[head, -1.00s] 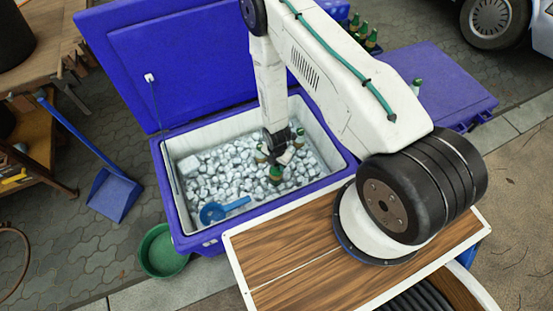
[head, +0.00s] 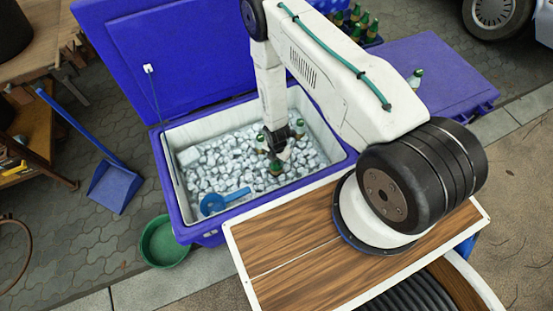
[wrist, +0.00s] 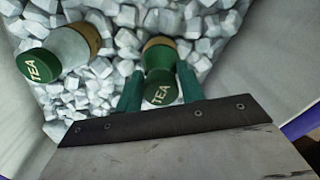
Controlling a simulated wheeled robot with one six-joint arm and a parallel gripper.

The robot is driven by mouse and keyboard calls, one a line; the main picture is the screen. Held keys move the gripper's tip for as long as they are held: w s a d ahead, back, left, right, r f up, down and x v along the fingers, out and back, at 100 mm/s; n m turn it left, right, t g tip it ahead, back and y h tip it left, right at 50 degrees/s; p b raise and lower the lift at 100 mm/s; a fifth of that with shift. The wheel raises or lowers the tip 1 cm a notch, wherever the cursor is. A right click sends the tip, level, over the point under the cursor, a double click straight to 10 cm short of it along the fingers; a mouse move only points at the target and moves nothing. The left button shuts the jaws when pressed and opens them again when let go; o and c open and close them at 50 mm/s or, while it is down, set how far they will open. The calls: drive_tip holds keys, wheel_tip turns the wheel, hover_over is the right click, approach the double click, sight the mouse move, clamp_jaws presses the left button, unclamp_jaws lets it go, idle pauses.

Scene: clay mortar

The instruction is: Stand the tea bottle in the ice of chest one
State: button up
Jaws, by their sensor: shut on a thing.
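The open blue chest (head: 190,228) holds a bed of pale ice (head: 225,165). My gripper (head: 280,140) reaches down into the chest, low over the ice in its right half. In the wrist view, the green fingers of my gripper (wrist: 160,88) are shut on a tea bottle (wrist: 160,95) with a green cap marked TEA. The held bottle's lower part goes down toward the ice; its base is hidden. A second TEA bottle (wrist: 65,50) stands tilted in the picture to the left, apart from the fingers. In the head view, green-capped bottles (head: 275,167) show close around my gripper.
A blue scoop (head: 222,202) lies on the ice at the front left. The chest's raised lid (head: 165,60) stands behind. A closed blue chest (head: 435,75) with one bottle (head: 416,77) is at right. A green tub (head: 162,243) and blue dustpan (head: 113,188) stand left.

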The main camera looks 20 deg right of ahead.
drive_tip(key=shift+w+d, duration=0.1)
drive_tip(key=shift+d, duration=0.1)
drive_tip(key=shift+f, duration=0.5)
idle(0.5)
drive_tip(key=o, duration=1.5)
drive_tip(key=shift+o, duration=0.2)
wheel_tip(320, 180, up, 27)
idle(0.8)
idle(0.7)
